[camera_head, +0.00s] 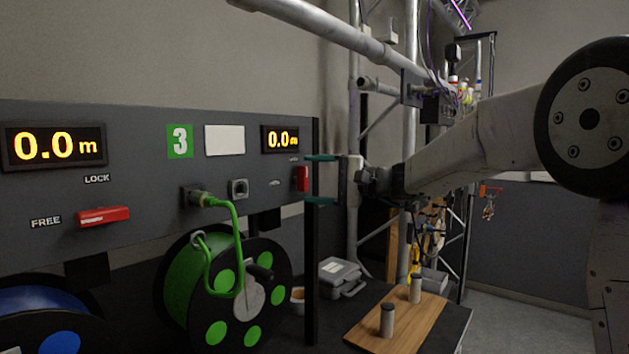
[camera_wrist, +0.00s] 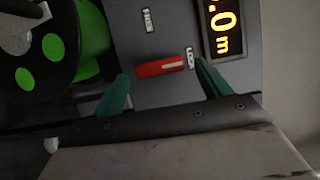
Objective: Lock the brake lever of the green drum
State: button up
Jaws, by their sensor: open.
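The green drum (camera_head: 185,277) hangs below the panel with a green cable (camera_head: 239,240); part of it shows in the wrist view (camera_wrist: 88,40).
Another red lever (camera_head: 104,216) lies horizontal at the left, above the blue drum (camera_head: 40,300). A dark post (camera_head: 312,270) stands at the panel's right edge. A grey case (camera_head: 340,276) and a wooden board (camera_head: 400,322) with two cylinders are below my arm.

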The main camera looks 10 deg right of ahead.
jog(key=v, duration=0.7)
jog(key=shift+d, duration=0.15)
jog(key=s+d+f+n+g+h, duration=0.1)
jog(key=s+f+g+h, duration=0.55)
jog(key=s+f, duration=1)
jog(key=s+d+f+n+h, duration=0.1)
jog(key=s+d+h, duration=0.2)
jog(key=s, duration=0.5)
jog(key=s+d+f+n+h, duration=0.1)
jog(key=s+d+f+h, duration=0.1)
jog(key=s, duration=0.7)
jog(key=s+d+f+n+h, duration=0.1)
jog(key=s+d+f+h, duration=0.1)
jog(key=s+d+h, duration=0.3)
jog(key=shift+s+d+n+t, duration=0.35)
jog(key=shift+s+t, duration=0.1)
jog(key=shift+s, duration=1.8)
